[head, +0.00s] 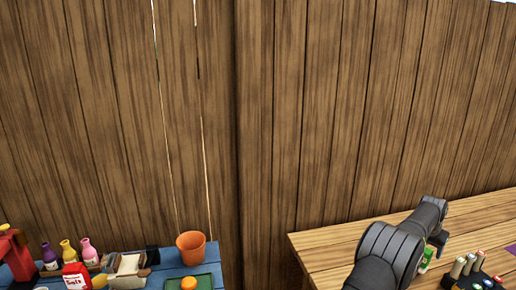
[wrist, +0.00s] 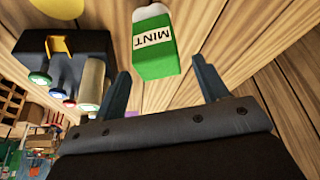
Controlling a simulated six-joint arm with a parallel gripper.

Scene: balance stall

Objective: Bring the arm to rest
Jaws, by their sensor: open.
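My gripper (wrist: 161,68) is open, its two fingers wide apart. A green and white box marked MINT (wrist: 155,55) shows just beyond the fingertips in the wrist view, and the fingers do not close on it. In the head view my arm reaches over the wooden table (head: 330,241) at the right. The gripper (head: 438,240) is partly hidden behind my arm there, with the green box (head: 427,257) close by it.
A black rack (wrist: 65,45) with capped tubes stands beside the box. At the left of the head view, a blue table (head: 207,262) holds an orange cup (head: 190,247), several bottles and a red salt container (head: 76,276). A plank fence (head: 300,120) stands behind.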

